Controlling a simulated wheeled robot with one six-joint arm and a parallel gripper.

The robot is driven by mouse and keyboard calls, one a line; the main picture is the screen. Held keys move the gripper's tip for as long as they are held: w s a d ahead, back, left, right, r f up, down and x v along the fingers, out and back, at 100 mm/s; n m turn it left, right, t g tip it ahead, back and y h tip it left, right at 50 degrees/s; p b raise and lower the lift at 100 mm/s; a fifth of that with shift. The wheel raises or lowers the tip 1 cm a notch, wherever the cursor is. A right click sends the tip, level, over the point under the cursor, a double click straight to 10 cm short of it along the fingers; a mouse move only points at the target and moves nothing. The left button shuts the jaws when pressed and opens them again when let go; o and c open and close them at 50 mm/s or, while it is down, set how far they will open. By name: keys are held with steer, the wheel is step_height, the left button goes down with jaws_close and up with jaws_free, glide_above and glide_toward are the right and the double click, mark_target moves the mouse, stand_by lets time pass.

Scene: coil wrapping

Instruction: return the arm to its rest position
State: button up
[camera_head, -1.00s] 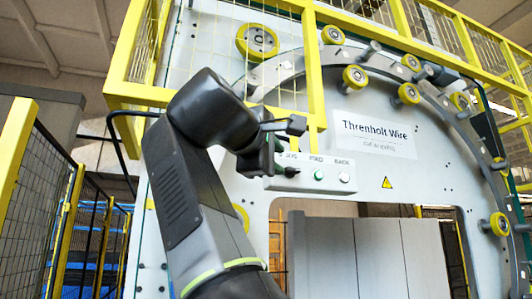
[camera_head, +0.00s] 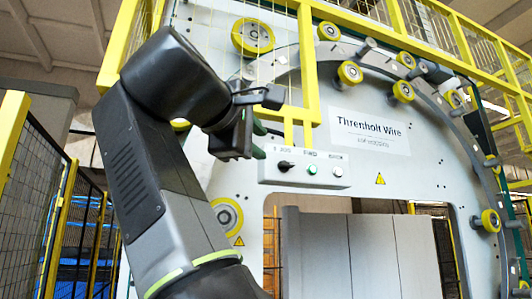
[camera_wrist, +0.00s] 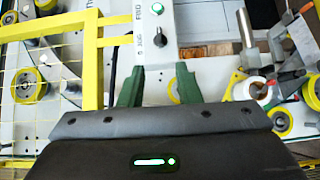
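My arm reaches up in front of the wire machine in the head view, with my gripper (camera_head: 258,128) just left of and above the control box (camera_head: 301,180). The wrist view shows my gripper (camera_wrist: 157,78) with its two green fingers apart and nothing between them. The control box (camera_wrist: 155,50) lies beyond the fingertips there. It carries a black selector knob (camera_head: 285,166), a lit green button (camera_head: 311,170) and a white button (camera_head: 337,171). My gripper appears clear of the box.
A yellow guard frame (camera_head: 310,70) with wire mesh stands close above and behind my gripper. Yellow rollers (camera_head: 349,73) line the machine's ring. A dark mesh fence (camera_head: 45,170) with a yellow post stands at the left.

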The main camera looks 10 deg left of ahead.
mark_target(285, 163)
steer(key=shift+w, duration=0.2)
steer(key=shift+w+d+p, duration=0.25)
steer(key=shift+w+d, duration=0.2)
steer(key=shift+w, duration=1.65)
steer(key=shift+w+d+p, duration=0.3)
steer(key=shift+w+d, duration=0.1)
steer(key=shift+w, duration=1.75)
steer(key=shift+w+d+p, duration=0.25)
steer(key=shift+w+d, duration=0.2)
steer(key=shift+w, duration=1.65)
steer(key=shift+s, duration=0.1)
